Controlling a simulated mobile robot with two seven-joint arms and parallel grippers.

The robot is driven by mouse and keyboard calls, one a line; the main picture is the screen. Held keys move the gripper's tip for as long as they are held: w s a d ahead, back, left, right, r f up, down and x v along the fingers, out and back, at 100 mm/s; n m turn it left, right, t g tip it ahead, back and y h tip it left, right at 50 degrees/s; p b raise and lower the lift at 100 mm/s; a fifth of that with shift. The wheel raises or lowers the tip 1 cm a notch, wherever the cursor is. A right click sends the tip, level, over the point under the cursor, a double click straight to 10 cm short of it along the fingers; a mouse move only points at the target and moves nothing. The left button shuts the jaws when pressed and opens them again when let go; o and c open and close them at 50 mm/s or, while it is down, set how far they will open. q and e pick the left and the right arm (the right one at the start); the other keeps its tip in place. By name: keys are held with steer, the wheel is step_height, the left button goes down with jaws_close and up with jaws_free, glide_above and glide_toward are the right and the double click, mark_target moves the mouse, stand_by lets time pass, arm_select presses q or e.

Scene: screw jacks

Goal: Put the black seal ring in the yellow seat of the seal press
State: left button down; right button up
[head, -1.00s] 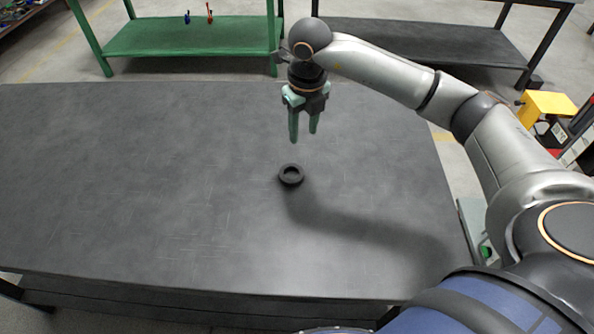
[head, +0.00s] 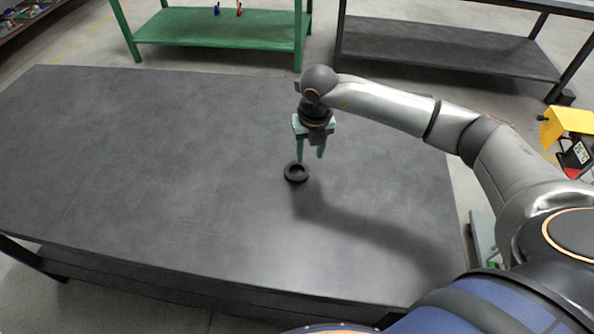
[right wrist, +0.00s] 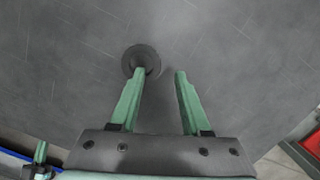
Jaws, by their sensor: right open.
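The black seal ring (head: 296,180) lies flat on the dark table top in the head view. My right gripper (head: 310,158) is open and points down, close to the ring on its far right side. In the right wrist view the gripper (right wrist: 160,71) has its two green fingers apart with nothing between them. There the left fingertip overlaps the ring (right wrist: 128,62) in the picture; I cannot tell whether they touch. I cannot make out the seal press or its yellow seat for certain.
The dark table (head: 150,170) is otherwise bare. A yellow-topped object (head: 572,121) stands off the table at the right edge, partly cut off. A green bench (head: 215,27) and a dark bench (head: 440,48) stand beyond the table.

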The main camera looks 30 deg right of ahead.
mark_target(307, 169)
steer(key=f, duration=0.5)
steer(key=shift+a+f+p, duration=0.1)
steer(key=shift+a+p, duration=0.15)
steer(key=shift+p, duration=0.05)
steer(key=shift+c, duration=0.2)
jaws_close()
